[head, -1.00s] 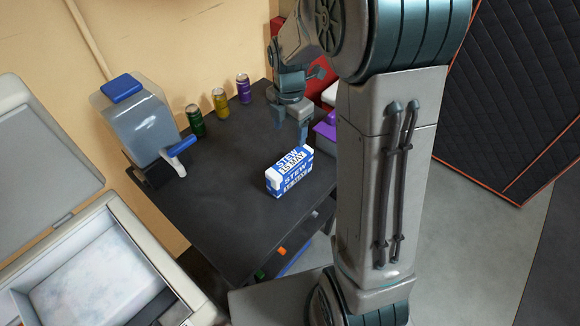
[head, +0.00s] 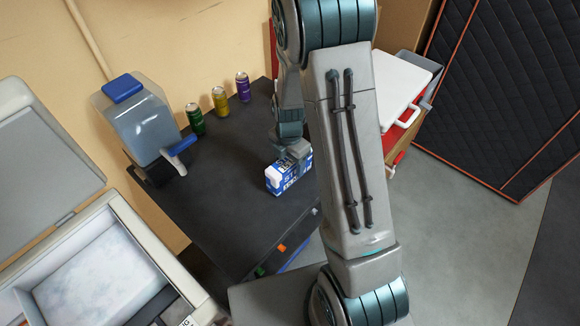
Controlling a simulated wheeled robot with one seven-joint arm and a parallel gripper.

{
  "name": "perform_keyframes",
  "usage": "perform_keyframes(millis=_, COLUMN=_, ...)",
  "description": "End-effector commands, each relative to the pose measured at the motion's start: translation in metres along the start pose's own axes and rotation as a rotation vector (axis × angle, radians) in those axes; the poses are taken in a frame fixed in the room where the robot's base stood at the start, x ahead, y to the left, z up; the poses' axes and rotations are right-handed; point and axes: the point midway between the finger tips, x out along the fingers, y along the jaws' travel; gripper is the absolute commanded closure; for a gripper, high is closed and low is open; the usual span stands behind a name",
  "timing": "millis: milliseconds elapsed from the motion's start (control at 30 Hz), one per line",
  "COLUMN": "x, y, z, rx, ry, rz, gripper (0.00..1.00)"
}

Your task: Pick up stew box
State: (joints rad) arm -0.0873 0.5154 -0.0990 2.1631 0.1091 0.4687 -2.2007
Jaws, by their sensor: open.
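The stew box (head: 273,183) is a blue and white carton with large lettering, lying on the dark table top (head: 215,215) near its right side. My gripper (head: 291,158) is at the box, over its upper and far right part, and hides some of its lettering. My gripper is open. I cannot tell whether its fingers touch the box or straddle it.
Green (head: 196,119), yellow (head: 220,102) and purple (head: 243,87) cans stand at the table's back edge. A clear water dispenser (head: 139,120) with a blue lid stands at the left. An open cooler (head: 95,270) is at lower left. A white-topped red cabinet (head: 400,80) is behind my arm.

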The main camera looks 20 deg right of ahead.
Motion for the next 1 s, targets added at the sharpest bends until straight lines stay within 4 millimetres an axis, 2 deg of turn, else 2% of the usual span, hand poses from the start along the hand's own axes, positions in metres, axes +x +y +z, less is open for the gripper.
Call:
perform_keyframes(millis=133, x=0.0110, y=-0.0001, z=0.0004, rx=0.000, ry=-0.001, rz=-0.001, gripper=0.34)
perform_keyframes(millis=367, x=0.0127, y=0.0003, z=0.0005, rx=0.000, ry=-0.001, rz=0.001, gripper=0.34)
perform_keyframes(millis=400, x=0.0126, y=0.0003, z=0.0005, rx=0.000, ry=-0.001, rz=0.001, gripper=0.36)
perform_keyframes(millis=600, x=0.0125, y=0.0003, z=0.0005, rx=0.000, ry=-0.001, rz=0.001, gripper=0.92)
perform_keyframes(millis=633, x=0.0125, y=0.0004, z=0.0005, rx=0.000, ry=-0.001, rz=0.001, gripper=0.99)
perform_keyframes(millis=1000, x=0.0088, y=0.0009, z=0.0008, rx=-0.001, ry=-0.002, rz=0.003, gripper=0.98)
